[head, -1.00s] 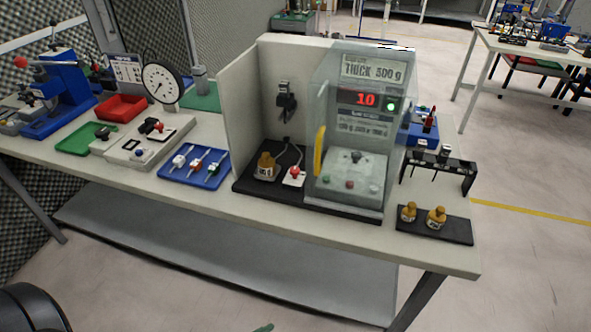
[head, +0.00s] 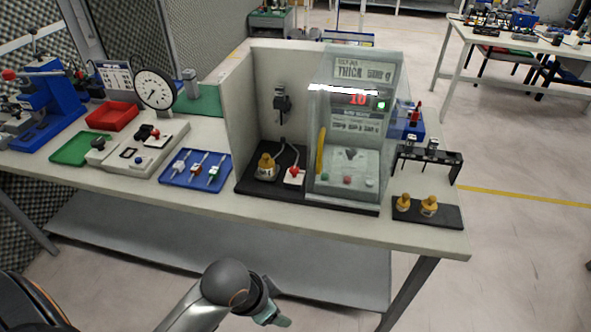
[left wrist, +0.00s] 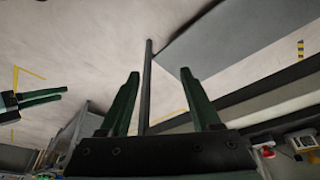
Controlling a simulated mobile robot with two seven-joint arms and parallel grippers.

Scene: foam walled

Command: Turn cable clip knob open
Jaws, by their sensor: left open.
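A black clip fitting (head: 282,101) is mounted on the back wall of the pale booth, with a cable hanging below it. It is small, and I cannot make out its knob or how it is turned. My left gripper (head: 283,321) is low at the bottom of the head view, in front of the bench and well apart from the clip. In the left wrist view its two green fingers (left wrist: 165,95) are spread with nothing between them. Another green-fingered gripper, my right one (left wrist: 45,97), shows at the left edge of that view; its opening is unclear.
The bench (head: 330,222) holds a clear-fronted machine (head: 350,135) right of the clip, a brass-coloured part (head: 266,167) and red button (head: 294,172) below it. A blue tray (head: 195,168) and dial gauge (head: 154,89) stand left.

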